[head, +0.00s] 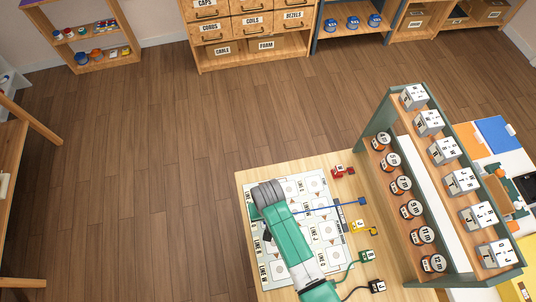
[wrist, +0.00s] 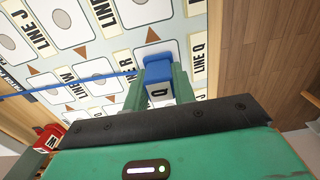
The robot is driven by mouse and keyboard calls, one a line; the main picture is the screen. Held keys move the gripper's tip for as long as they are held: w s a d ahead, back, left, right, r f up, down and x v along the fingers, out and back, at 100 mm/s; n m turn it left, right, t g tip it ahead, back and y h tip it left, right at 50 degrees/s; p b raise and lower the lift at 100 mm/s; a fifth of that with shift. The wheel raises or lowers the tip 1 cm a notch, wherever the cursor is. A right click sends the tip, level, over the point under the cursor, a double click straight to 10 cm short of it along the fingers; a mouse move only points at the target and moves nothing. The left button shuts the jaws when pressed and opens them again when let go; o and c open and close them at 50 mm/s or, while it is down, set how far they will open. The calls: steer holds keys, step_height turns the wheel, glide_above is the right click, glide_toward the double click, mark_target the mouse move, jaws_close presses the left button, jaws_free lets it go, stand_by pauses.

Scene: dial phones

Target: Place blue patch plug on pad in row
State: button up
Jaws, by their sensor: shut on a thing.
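The blue patch plug (wrist: 158,92), marked Q, is held between the green fingers of my gripper (wrist: 160,82) in the wrist view. Its blue cord (wrist: 70,84) runs left; the cord also shows in the head view (head: 325,208), reaching a blue end piece (head: 362,201). The plug is over the board (head: 319,187) of white pads, beside the LINE Q label (wrist: 200,66). A white pad (wrist: 151,46) shows partly behind it. I cannot tell whether the plug touches the board. In the head view, my arm hides the plug and fingertips.
Red (head: 341,171), yellow (head: 360,228), green (head: 367,255) and black (head: 377,286) plugs lie along the board's right side. A shelf rack (head: 377,119) with numbered round items and lettered blocks stands further right. Open floor lies left of the table.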

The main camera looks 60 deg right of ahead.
steer(key=shift+w, duration=0.1)
steer(key=shift+f, duration=0.1)
steer(key=o, duration=1)
step_height(320, 180, up, 12)
steer(key=p, duration=0.2)
steer(key=shift+r, duration=0.2)
